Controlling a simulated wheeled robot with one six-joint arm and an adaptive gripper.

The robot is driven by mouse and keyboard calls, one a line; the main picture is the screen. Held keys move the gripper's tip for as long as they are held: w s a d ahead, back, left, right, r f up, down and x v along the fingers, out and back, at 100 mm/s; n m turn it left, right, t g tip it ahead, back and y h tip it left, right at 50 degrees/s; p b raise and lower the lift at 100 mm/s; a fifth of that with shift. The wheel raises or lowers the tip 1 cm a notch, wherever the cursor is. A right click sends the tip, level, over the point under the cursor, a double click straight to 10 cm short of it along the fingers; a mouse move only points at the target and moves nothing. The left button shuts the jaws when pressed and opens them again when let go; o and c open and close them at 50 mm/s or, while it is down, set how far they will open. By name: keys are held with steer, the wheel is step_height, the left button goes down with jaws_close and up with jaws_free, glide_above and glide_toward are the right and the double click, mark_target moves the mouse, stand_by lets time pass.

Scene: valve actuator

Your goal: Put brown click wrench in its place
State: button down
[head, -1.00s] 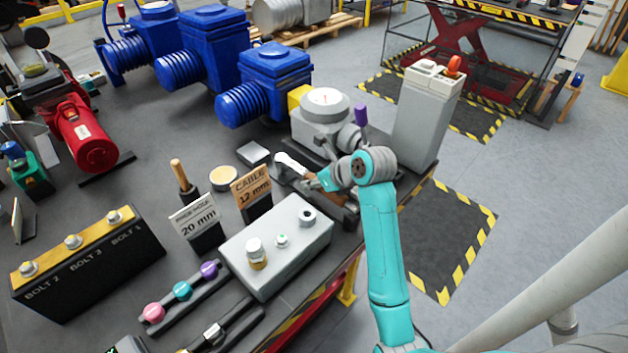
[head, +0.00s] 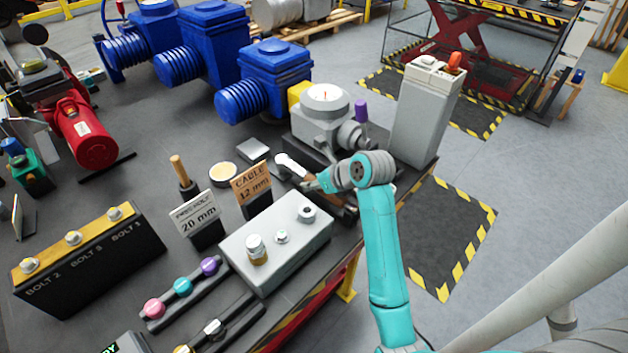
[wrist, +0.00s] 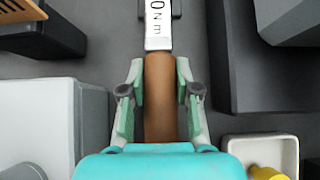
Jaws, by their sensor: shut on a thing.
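The brown click wrench has a brown handle (wrist: 160,122) and a pale metal shaft (wrist: 159,38) with "0 N m" lettering in the wrist view. Its pale head end (head: 289,163) points to the upper left in the head view. My gripper (wrist: 160,78) is shut on the brown handle, with one finger on each side. In the head view my gripper (head: 322,182) is behind the grey box, beside the grey valve actuator (head: 325,108). The arm hides part of the handle there. The frames do not clearly show which spot is the wrench's place.
A tall grey cabinet (head: 420,115) stands to the right. A pale tray (wrist: 232,148) holds something yellow. Blue actuators (head: 275,70) line the back.

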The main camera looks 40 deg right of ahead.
steer(key=c, duration=0.8)
jaws_free()
steer(key=shift+f, duration=0.15)
steer(key=shift+o, duration=0.2)
steer(key=v, duration=1.2)
